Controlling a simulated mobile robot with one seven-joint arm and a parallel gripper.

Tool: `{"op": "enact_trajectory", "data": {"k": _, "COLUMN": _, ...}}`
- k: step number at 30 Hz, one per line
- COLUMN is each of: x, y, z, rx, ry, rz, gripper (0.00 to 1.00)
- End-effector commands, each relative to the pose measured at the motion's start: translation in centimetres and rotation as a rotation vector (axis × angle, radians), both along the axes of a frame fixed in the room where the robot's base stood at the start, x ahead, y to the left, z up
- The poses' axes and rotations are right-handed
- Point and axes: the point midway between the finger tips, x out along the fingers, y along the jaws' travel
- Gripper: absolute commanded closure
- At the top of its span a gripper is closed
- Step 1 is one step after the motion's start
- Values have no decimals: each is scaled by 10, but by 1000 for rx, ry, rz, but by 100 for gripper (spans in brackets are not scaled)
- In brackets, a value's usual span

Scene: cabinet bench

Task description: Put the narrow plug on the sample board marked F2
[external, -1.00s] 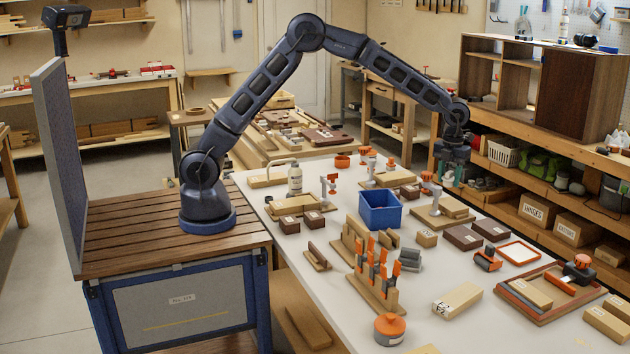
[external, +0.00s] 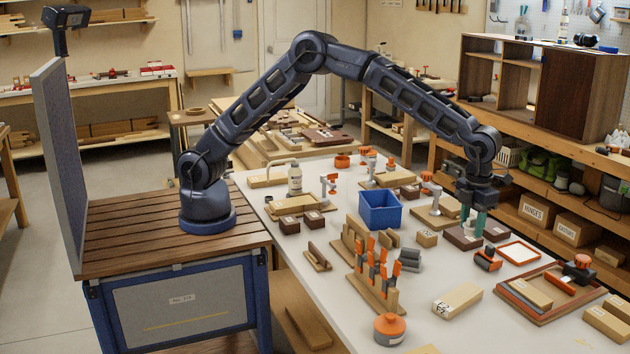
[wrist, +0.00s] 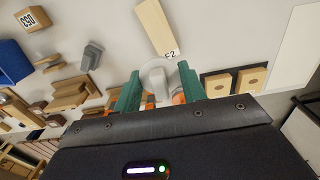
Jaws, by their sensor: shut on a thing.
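My gripper (external: 474,222) is over the right part of the white bench, above the dark brown blocks. In the wrist view its two green fingers (wrist: 158,90) are shut on a pale grey plug (wrist: 157,76), which sits between them. The plug's lower end and its exact width are partly hidden. The sample board marked F2 (wrist: 157,25) is a light wooden block just beyond the fingers in the wrist view. In the external view this board (external: 458,300) lies flat on the bench, nearer the camera than my gripper, and apart from the plug. Its top looks bare.
A blue bin (external: 380,209) stands left of my gripper. Grey stepped pieces (external: 407,260) and a rack with orange-handled tools (external: 376,277) stand left of the board. An orange-and-black tool (external: 487,260) and a wooden tray (external: 520,312) are to the right. Bare bench surrounds the board.

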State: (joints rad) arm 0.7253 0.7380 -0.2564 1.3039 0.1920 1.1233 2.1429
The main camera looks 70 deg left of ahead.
Motion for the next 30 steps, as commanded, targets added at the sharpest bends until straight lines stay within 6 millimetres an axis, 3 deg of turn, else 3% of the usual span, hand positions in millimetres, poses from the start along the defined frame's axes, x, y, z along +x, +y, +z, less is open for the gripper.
{"op": "enact_trajectory", "data": {"k": 18, "x": -1, "y": 0, "z": -129, "rx": 3, "ry": 2, "rz": -1, "gripper": 80}}
{"op": "enact_trajectory", "data": {"k": 30, "x": 0, "y": 1, "z": -161, "rx": 3, "ry": 2, "rz": 1, "gripper": 80}}
